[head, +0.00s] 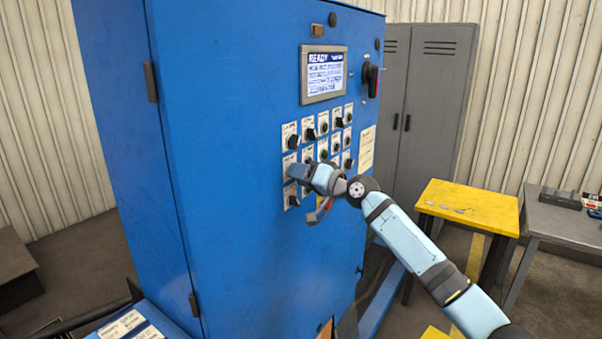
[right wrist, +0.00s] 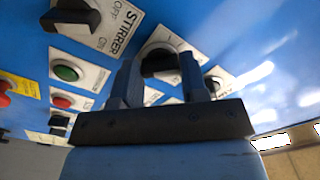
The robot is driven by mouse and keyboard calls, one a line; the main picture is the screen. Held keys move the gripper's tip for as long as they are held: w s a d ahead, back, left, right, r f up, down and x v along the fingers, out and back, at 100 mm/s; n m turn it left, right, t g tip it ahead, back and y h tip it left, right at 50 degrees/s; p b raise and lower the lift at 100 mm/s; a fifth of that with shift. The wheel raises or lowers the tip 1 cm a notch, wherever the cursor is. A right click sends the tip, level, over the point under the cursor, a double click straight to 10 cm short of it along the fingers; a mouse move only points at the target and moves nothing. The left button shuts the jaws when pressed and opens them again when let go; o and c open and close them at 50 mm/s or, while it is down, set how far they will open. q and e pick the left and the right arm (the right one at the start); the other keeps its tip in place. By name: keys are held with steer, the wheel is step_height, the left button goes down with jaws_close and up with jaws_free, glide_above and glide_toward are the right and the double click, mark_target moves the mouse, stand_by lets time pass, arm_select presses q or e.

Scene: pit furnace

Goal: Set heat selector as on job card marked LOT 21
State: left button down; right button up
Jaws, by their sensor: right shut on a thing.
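The blue control cabinet (head: 235,190) has a panel of dark selector knobs and coloured buttons on pale label plates. My right gripper (head: 297,170) is at the left column of this panel, in the middle row. In the right wrist view its two fingers (right wrist: 158,75) are shut on a dark selector knob (right wrist: 156,62) on a white plate. The fingers hide much of this plate, and I cannot read its name. Several cards (head: 124,326) lie at the lower left; their text is too small to read. My left gripper is not in view.
A knob plate marked STIRRER (right wrist: 108,25) is beside my right gripper. A lit screen (head: 325,73) reads READY above the panel. A red-and-black switch (head: 371,80) is at the upper right. A yellow table (head: 470,205) and grey lockers (head: 430,100) stand to the right.

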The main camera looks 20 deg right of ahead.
steer(key=shift+r, duration=0.1)
stand_by(0.4)
steer(key=o, duration=0.9)
steer(key=b+v, duration=0.3)
steer(key=v, duration=1.1)
steer(key=shift+w+b, duration=0.1)
steer(key=shift+b, duration=0.3)
